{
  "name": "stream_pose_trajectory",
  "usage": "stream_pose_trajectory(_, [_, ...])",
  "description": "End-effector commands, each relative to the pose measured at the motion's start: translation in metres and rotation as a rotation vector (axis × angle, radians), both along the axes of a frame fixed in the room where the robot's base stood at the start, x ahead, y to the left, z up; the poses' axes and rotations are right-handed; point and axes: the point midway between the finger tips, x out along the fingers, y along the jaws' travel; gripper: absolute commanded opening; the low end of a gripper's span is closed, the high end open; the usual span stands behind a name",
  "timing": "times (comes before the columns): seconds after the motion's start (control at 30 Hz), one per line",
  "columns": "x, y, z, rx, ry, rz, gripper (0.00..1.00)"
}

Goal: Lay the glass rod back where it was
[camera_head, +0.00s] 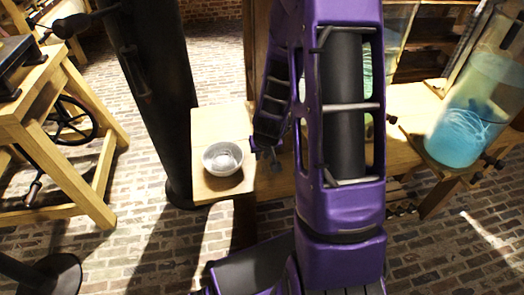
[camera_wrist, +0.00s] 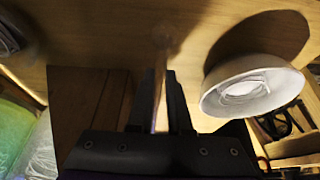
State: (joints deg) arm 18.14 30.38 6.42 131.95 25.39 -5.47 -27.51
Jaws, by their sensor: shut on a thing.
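My gripper (camera_wrist: 160,74) points down at the wooden bench top, its two dark fingers close together in the wrist view. Between them is a thin, pale, see-through strip, the glass rod (camera_wrist: 164,45), which runs out past the fingertips and is hard to make out against the wood. In the head view my gripper (camera_head: 268,152) is over the bench, just right of a round bowl; the rod cannot be made out there. I cannot tell whether the rod touches the wood.
The pale bowl (camera_head: 222,158) stands near the left end of the wooden bench (camera_head: 208,122); it is right of my fingers in the wrist view (camera_wrist: 245,92). A glass jar of blue liquid (camera_head: 462,140) stands on the right. Bare wood lies around the bowl.

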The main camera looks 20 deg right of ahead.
Motion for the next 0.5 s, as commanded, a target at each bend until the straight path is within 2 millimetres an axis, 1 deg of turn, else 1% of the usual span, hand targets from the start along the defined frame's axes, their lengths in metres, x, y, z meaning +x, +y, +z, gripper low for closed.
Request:
stream_pose_trajectory(0.13, [0.0001,0.0004,-0.0045,0.001,0.000,-0.001,0.00])
stream_pose_trajectory(0.4, [0.0002,0.0004,-0.0053,0.001,-0.001,-0.001,0.00])
stream_pose_trajectory(0.43, [0.0002,0.0004,-0.0053,0.001,-0.001,-0.001,0.19])
stream_pose_trajectory(0.5, [0.0002,0.0004,-0.0053,0.001,-0.001,-0.001,0.32])
